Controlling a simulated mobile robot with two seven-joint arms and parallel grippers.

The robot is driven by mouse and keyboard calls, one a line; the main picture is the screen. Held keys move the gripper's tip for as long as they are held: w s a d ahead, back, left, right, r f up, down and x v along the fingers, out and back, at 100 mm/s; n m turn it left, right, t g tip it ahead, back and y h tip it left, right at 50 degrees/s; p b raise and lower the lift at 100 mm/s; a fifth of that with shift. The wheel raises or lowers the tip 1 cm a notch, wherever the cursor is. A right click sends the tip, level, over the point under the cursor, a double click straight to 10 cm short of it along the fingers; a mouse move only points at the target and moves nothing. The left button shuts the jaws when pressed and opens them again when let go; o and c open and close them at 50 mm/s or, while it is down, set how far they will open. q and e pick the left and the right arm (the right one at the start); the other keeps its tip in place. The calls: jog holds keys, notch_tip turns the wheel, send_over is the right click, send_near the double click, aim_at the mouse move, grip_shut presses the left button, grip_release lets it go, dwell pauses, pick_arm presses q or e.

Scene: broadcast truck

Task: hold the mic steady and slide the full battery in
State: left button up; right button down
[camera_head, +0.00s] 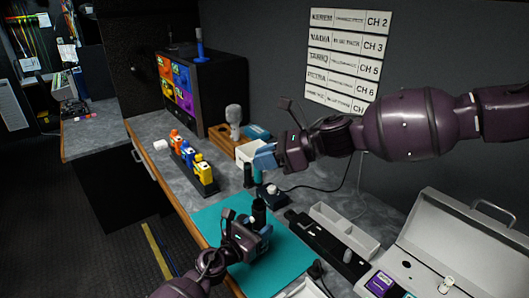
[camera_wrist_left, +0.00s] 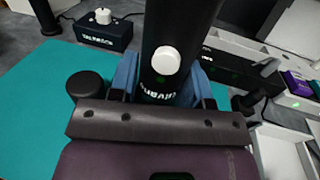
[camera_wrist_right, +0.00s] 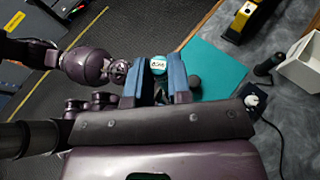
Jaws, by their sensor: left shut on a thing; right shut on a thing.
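A black handheld mic (camera_head: 259,212) stands roughly upright over the teal mat (camera_head: 285,268). My left gripper (camera_head: 250,236) is shut on its body. In the left wrist view the dark mic body (camera_wrist_left: 172,28), with a white round knob and small green light, sits between the blue fingers. My right gripper (camera_head: 264,158) is higher and farther back, above the bench, apart from the mic. In the right wrist view it is shut on a small round-ended thing (camera_wrist_right: 158,65) with a white and teal lettered face, apparently the battery.
A small black box with a white knob (camera_head: 271,192) sits at the mat's back edge. A white divided tray (camera_head: 345,231), a black strip unit (camera_head: 326,246) and an open grey case (camera_head: 440,245) lie to the right. A rack of coloured packs (camera_head: 195,166) stands left.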

jog(key=shift+f, duration=2.15)
pick_arm(q)
jog(key=shift+f, duration=0.1)
pick_arm(e)
jog(key=shift+f, duration=2.1)
dwell(0.5)
jog(key=c, duration=1)
grip_release()
jog(key=shift+d, duration=0.1)
jog(key=v, duration=1.2)
